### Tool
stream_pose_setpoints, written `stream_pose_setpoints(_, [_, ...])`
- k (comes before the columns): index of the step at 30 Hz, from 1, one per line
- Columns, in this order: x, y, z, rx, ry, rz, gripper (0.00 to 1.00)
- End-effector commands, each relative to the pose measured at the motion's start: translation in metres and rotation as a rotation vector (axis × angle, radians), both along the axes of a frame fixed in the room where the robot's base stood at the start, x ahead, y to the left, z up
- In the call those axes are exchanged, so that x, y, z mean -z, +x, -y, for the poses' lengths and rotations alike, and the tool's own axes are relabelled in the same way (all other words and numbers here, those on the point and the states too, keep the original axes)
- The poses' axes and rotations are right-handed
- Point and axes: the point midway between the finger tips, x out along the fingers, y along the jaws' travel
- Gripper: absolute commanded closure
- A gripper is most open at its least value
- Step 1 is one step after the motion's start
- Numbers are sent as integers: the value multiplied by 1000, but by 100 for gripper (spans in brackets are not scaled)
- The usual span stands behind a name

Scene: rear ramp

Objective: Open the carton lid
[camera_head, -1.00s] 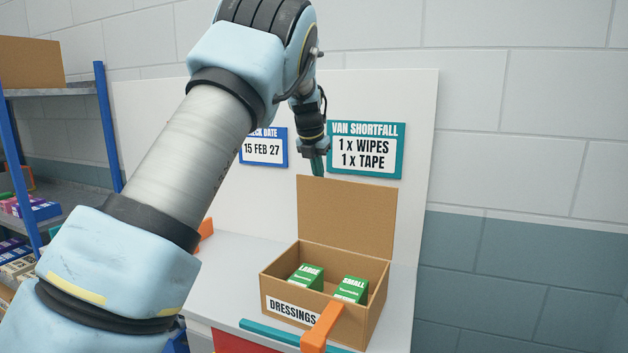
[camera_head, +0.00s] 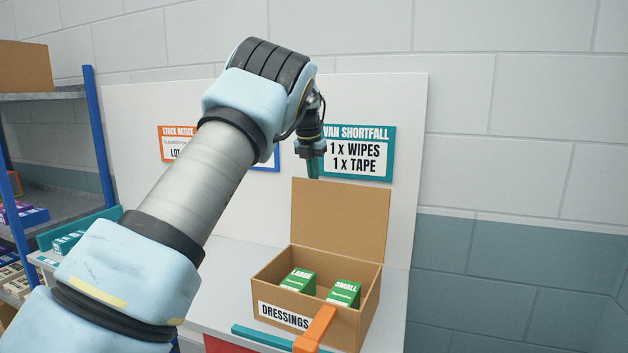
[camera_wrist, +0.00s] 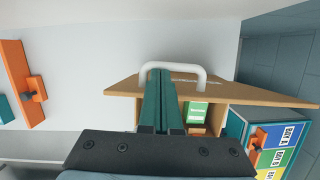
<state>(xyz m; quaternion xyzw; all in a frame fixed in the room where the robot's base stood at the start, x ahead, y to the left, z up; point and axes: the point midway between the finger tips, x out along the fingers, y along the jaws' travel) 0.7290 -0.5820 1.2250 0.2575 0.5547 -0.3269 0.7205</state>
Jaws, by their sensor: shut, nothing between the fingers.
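The carton (camera_head: 330,321) is a brown box labelled DRESSINGS, standing on the grey worktop. Its lid (camera_head: 340,217) stands upright at the back, so the box is open. Two green-and-white packs show inside, marked LARGE (camera_head: 299,280) and SMALL (camera_head: 344,293). My gripper (camera_head: 313,168) is above the lid's top edge, near its left end, with its fingers pointing down. In the wrist view the green fingers (camera_wrist: 163,100) are together and empty, in front of the lid's edge (camera_wrist: 225,97). Whether they touch the lid I cannot tell.
A white panel with signs, including VAN SHORTFALL (camera_head: 357,152), stands behind the carton. An orange part (camera_head: 316,329) and a teal bar (camera_head: 262,337) lie at the carton's front. Shelving (camera_head: 98,150) stands at the left.

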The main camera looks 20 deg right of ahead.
Motion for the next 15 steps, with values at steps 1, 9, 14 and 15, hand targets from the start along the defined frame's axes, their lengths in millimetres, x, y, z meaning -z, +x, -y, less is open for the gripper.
stream_pose_setpoints(1, [3, -1, -1, -1, 4, -5, 100])
stream_pose_setpoints(9, [-24, -5, -5, 0, -1, 1, 100])
stream_pose_setpoints(14, [-57, -10, -11, 0, -2, 3, 100])
stream_pose_setpoints(15, [-64, -11, -13, 0, -2, 3, 100])
